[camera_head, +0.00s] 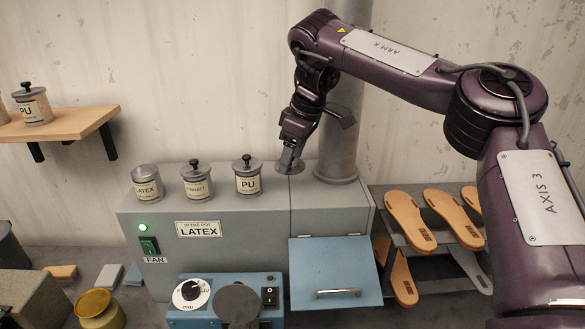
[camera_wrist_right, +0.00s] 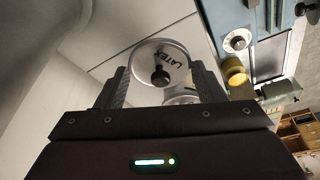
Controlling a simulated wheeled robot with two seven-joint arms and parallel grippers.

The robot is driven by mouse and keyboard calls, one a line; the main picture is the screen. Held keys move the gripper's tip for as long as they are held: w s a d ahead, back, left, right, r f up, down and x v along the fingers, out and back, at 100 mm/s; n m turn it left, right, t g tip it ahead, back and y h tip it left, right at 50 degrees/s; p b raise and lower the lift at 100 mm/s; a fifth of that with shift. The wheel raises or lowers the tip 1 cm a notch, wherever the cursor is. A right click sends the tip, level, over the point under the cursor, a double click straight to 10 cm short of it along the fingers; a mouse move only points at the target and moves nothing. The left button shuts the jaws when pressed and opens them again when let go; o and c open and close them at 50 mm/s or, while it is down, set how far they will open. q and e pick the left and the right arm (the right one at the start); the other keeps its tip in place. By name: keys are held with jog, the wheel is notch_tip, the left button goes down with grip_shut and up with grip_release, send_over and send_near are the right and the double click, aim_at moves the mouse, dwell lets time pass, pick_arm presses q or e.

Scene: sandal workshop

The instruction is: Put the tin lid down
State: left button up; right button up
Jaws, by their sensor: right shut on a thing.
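My right gripper (camera_head: 290,157) is at the right part of the grey cabinet's top, pointing down. It is shut on the tin lid (camera_head: 289,167), a round grey disc. In the right wrist view the lid (camera_wrist_right: 174,59) shows a dark knob and the word LATEX, between the two fingers of the right gripper (camera_wrist_right: 162,82). The lid is at or just above the cabinet top; I cannot tell whether it touches. The LATEX tin (camera_head: 147,187) stands at the cabinet's left end with no knob on top. My left gripper is not in view.
The grey cabinet (camera_head: 255,258) also carries a CONTACT tin (camera_head: 197,186) and a PU tin (camera_head: 247,183), both with knobbed lids. A vertical pipe (camera_head: 340,140) rises right beside my gripper. A blue flap (camera_head: 330,268) hangs in front. Sandal soles (camera_head: 408,220) are on a rack at right.

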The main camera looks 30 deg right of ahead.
aim_at(289, 188)
jog(key=shift+w+d+r, duration=0.1)
jog(key=shift+w+d, duration=0.15)
jog(key=shift+w, duration=0.3)
jog(key=x, duration=0.2)
jog(key=shift+d+f, duration=0.15)
jog(key=shift+f, duration=0.2)
notch_tip(289, 188, down, 4)
jog(key=p, duration=0.2)
jog(key=shift+s+d+r+p, duration=0.1)
jog(key=shift+r+p, duration=0.1)
jog(key=shift+p, duration=0.15)
jog(key=shift+d+f, duration=0.1)
jog(key=shift+f, duration=0.4)
jog(key=o, duration=1)
jog(key=shift+f, duration=0.15)
